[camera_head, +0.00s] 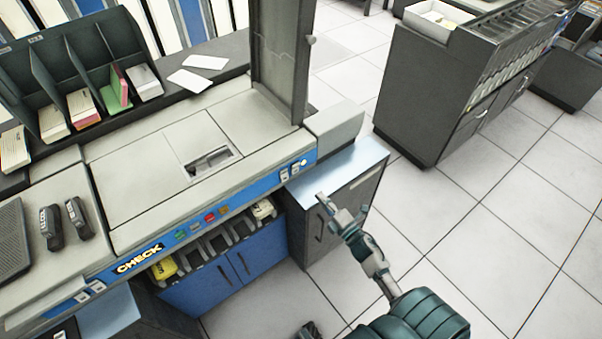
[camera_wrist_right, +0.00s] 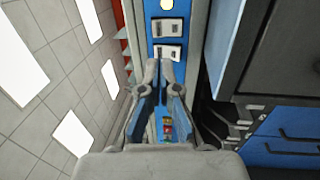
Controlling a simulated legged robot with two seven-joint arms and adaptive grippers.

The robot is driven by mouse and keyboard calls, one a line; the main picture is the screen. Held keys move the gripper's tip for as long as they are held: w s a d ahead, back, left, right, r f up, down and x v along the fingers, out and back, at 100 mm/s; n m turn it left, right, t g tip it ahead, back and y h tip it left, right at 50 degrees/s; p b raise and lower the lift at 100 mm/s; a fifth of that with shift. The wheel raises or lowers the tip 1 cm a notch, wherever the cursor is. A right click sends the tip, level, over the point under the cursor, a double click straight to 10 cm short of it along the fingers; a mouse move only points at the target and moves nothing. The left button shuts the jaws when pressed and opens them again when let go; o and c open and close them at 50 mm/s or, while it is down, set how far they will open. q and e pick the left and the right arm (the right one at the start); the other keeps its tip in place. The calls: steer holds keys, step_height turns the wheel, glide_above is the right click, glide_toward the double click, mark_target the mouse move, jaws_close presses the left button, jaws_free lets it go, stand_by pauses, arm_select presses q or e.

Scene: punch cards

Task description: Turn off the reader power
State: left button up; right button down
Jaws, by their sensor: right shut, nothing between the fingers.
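The card reader (camera_head: 150,185) is a pale grey machine with a blue front strip. At the strip's right end are two white rocker switches (camera_head: 290,171) beside a small round pale light (camera_head: 304,161). In the right wrist view the two switches (camera_wrist_right: 169,40) lie in line with my fingers, and the round light (camera_wrist_right: 166,4) is beyond them. I cannot read their labels or positions. My right gripper (camera_head: 335,205) is shut and empty, in front of the reader's right end; it also shows in the right wrist view (camera_wrist_right: 161,70). Contact with a switch cannot be told.
Green and red buttons (camera_head: 209,217) and a CHECK label (camera_head: 139,258) are along the strip, with another switch pair (camera_head: 90,291) at the left. A low grey cabinet (camera_head: 345,185) stands beside the reader. A dark card cabinet (camera_head: 430,100) stands at the back right. Tiled floor is open at right.

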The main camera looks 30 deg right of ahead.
mark_target(297, 167)
steer(key=w, duration=0.3)
steer(key=w+r, duration=0.1)
steer(key=w, duration=0.6)
steer(key=shift+a+r, duration=0.2)
steer(key=shift+a, duration=0.2)
steer(key=shift+w+r, duration=0.1)
steer(key=shift+w, duration=0.65)
arm_select(q)
steer(key=shift+s+r, duration=0.1)
steer(key=shift+r, duration=0.35)
arm_select(e)
steer(key=shift+w, duration=0.1)
steer(key=shift+w+r, duration=0.2)
steer(key=shift+r, duration=0.05)
arm_select(q)
steer(key=shift+w+a+f, duration=0.1)
steer(key=shift+w+f, duration=0.15)
